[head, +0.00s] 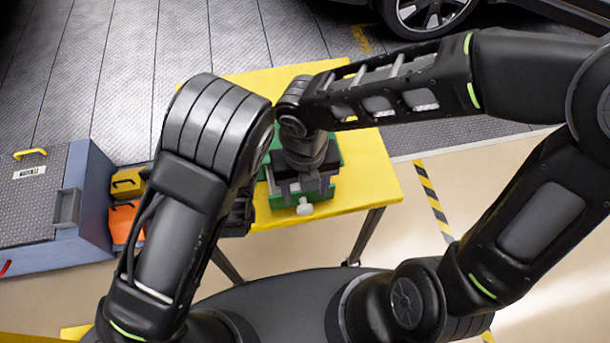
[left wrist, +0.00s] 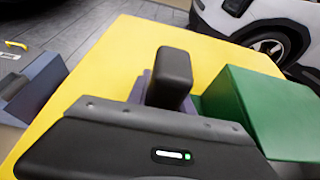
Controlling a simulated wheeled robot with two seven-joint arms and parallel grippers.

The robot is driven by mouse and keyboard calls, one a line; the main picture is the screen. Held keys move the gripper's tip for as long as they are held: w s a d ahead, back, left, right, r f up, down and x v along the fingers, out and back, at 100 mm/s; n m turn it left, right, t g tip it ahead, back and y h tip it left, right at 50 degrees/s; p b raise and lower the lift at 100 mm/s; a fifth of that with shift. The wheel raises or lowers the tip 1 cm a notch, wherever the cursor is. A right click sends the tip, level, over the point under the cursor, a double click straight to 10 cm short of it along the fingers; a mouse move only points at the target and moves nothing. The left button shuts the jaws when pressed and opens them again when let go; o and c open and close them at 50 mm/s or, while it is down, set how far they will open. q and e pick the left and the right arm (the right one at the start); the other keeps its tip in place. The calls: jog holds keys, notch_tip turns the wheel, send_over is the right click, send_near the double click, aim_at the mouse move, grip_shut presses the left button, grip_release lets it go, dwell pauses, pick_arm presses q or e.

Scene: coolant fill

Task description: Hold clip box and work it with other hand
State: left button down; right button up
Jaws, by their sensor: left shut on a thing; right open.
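The green clip box (head: 290,200) stands on the yellow table (head: 365,185), with a pale knob (head: 305,207) on its near side. My left gripper (head: 240,214) is at the box's left side, mostly hidden behind my left forearm. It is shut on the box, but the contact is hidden. In the left wrist view a dark finger (left wrist: 172,78) of it stands beside the green box (left wrist: 265,115). My right gripper (head: 305,186) points down over the box from above, open, its fingers apart at the box's top. Whether they touch it I cannot tell.
A grey-blue cabinet (head: 88,200) with a yellow handle stands left of the table, beside yellow and orange bins (head: 125,222). Vehicles with a wheel (head: 425,15) are at the back. The table's right part is clear.

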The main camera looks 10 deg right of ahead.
pick_arm(q)
jog(key=shift+f, duration=0.15)
pick_arm(e)
notch_tip(320, 180, up, 5)
jog(key=shift+f, duration=0.2)
dwell(0.3)
pick_arm(q)
jog(key=c, duration=1)
grip_release()
jog(key=shift+c, duration=0.2)
notch_tip(320, 180, up, 10)
